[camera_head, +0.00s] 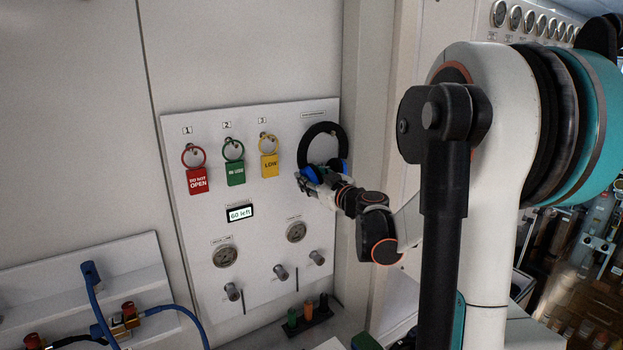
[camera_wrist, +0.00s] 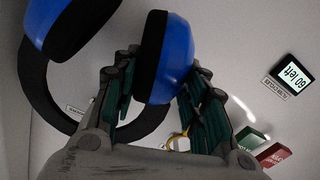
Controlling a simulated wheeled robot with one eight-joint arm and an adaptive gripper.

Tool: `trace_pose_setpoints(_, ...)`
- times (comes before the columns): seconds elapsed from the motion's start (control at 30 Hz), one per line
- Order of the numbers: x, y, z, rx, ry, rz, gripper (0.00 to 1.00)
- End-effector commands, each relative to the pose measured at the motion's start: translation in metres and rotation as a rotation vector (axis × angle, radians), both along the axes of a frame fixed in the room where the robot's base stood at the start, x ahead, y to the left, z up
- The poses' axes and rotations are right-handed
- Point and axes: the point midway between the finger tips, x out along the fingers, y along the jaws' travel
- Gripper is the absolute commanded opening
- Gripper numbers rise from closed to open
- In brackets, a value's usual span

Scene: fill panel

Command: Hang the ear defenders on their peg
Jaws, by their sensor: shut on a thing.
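The ear defenders have a black headband (camera_head: 322,127) and blue cups. They are at the upper right of the white panel in the head view, headband up, below a small label (camera_head: 313,114). My gripper (camera_head: 307,181) is at their lower end. In the wrist view my gripper (camera_wrist: 163,68) has one finger on each side of a blue and black cup (camera_wrist: 178,55) and is shut on it. The other cup (camera_wrist: 45,20) is at the upper left there. No peg for them can be made out; I cannot tell whether the headband rests on one.
Left of the ear defenders, red (camera_head: 198,180), green (camera_head: 235,173) and yellow (camera_head: 269,165) tags hang on the panel (camera_head: 262,205). Below are a display (camera_head: 240,212), gauges and several knobs. A blue hose (camera_head: 97,308) is at lower left.

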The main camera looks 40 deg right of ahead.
Motion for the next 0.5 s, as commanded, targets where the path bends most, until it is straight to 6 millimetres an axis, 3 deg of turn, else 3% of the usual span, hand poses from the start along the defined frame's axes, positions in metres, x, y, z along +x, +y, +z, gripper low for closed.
trace_pose_setpoints(0.03, 0.0, -0.0001, 0.0001, 0.0, 0.0, 0.0, 0.07)
trace_pose_setpoints(0.07, 0.0, -0.0001, 0.0001, 0.0, 0.0, 0.0, 0.44)
trace_pose_setpoints(0.13, 0.0, -0.0001, 0.0001, 0.0, 0.0, 0.0, 0.6)
trace_pose_setpoints(0.5, -0.001, -0.0001, -0.0001, 0.0, 0.0, 0.0, 0.63)
